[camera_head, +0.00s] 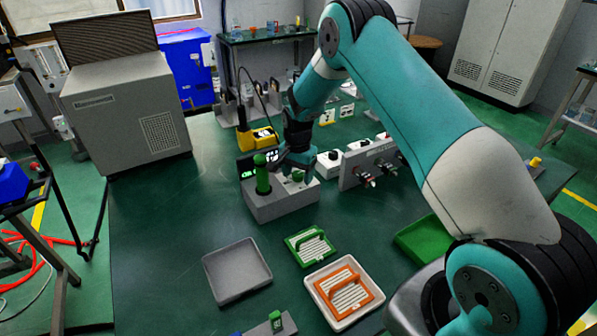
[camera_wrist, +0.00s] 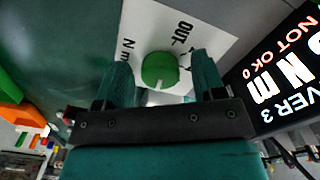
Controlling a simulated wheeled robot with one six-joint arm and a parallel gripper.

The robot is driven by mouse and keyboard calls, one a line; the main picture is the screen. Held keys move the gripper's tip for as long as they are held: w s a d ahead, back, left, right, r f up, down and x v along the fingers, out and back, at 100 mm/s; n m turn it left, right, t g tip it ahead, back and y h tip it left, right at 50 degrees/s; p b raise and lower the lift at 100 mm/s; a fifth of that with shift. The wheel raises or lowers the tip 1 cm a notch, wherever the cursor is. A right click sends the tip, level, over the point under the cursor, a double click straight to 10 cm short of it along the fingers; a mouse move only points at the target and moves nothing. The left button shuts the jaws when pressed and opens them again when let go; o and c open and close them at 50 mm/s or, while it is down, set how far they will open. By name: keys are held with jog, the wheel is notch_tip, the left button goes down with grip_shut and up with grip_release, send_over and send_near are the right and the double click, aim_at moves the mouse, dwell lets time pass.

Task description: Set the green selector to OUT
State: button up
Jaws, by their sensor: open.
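The green selector (camera_wrist: 160,70) is a round knob on a white label plate (camera_wrist: 150,35) in the wrist view. A pale mark shows on its lower edge. The plate reads "OUT" above and right of the knob and "N m" at its left; other lettering is partly hidden. In the head view the selector (camera_head: 298,176) is a small green spot on top of the grey box (camera_head: 285,205). My gripper (camera_wrist: 162,75) is open, with one finger on each side of the knob. I cannot tell whether they touch it. My gripper (camera_head: 296,160) is above the box's right part in the head view.
A tall green cylinder (camera_head: 262,175) stands on the box's left part. A dark display (camera_wrist: 280,75) reads "NOT OK 0" and "0 N m". A panel with connectors (camera_head: 368,165) stands close right. Trays (camera_head: 237,270) lie in front; the table's left front is clear.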

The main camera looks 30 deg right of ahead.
jog(key=c, duration=0.9)
